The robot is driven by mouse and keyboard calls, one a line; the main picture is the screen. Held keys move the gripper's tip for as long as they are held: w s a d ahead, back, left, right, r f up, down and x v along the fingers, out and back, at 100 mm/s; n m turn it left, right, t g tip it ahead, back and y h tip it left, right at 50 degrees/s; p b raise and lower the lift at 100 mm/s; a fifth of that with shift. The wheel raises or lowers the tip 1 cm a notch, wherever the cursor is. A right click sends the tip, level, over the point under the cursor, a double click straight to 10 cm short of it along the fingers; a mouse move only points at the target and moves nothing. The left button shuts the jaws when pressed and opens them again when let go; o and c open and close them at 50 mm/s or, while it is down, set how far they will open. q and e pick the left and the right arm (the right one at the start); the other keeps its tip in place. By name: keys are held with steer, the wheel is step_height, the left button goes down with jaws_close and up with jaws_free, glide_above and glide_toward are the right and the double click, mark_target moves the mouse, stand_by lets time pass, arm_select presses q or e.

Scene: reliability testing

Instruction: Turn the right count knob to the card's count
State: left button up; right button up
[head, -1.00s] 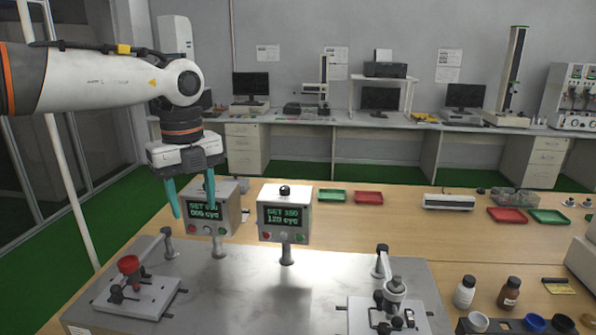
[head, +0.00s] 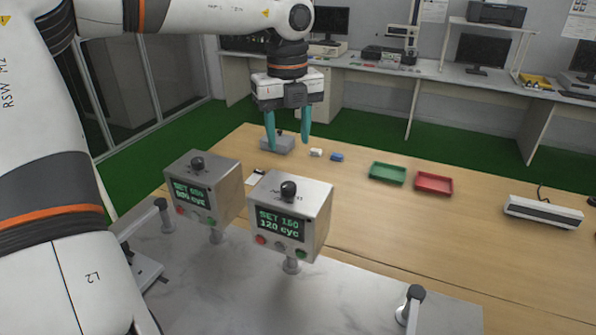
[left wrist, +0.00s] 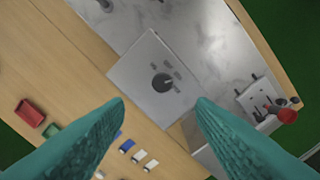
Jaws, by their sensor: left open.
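The right counter box (head: 318,222) stands on a post on the metal plate, with a black count knob (head: 288,190) on top. Its green display (head: 281,224) appears to read SET 150 over 120 cyc. The left counter box (head: 228,190) stands beside it with its own knob (head: 197,163); its display is hard to read. My left gripper (head: 288,145) is open, pointing down, above and beyond the boxes, touching neither. In the left wrist view a box top with a dark knob (left wrist: 162,82) lies between the open fingertips (left wrist: 160,101). My right gripper is out of view.
A green tray (head: 388,172) and a red tray (head: 434,184) lie on the wooden table, with a white bar-shaped device (head: 543,212) at right. Small white (head: 316,152) and blue (head: 337,157) blocks lie near the gripper. A black-topped post (head: 412,300) stands at front right.

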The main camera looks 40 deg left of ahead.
mark_target(289, 183)
arm_select(q)
step_height(289, 183, down, 9)
steer(key=shift+s+f+p, duration=0.1)
steer(key=shift+p, duration=0.8)
steer(key=shift+s+f, duration=0.15)
steer(key=shift+f, duration=0.4)
steer(key=c, duration=1)
steer(key=shift+o, duration=0.2)
steer(key=shift+f+m+b, duration=0.15)
steer(key=shift+m+b, duration=0.25)
steer(key=shift+b, duration=0.2)
steer(key=m+b, duration=0.3)
steer(key=b, duration=0.1)
steer(key=shift+m+b, duration=0.3)
steer(key=m+b, duration=0.1)
steer(key=m, duration=0.1)
steer(key=shift+m+b, duration=0.3)
steer(key=shift+r+m+b, duration=0.2)
steer(key=shift+m+b, duration=0.4)
steer(key=shift+m, duration=0.8)
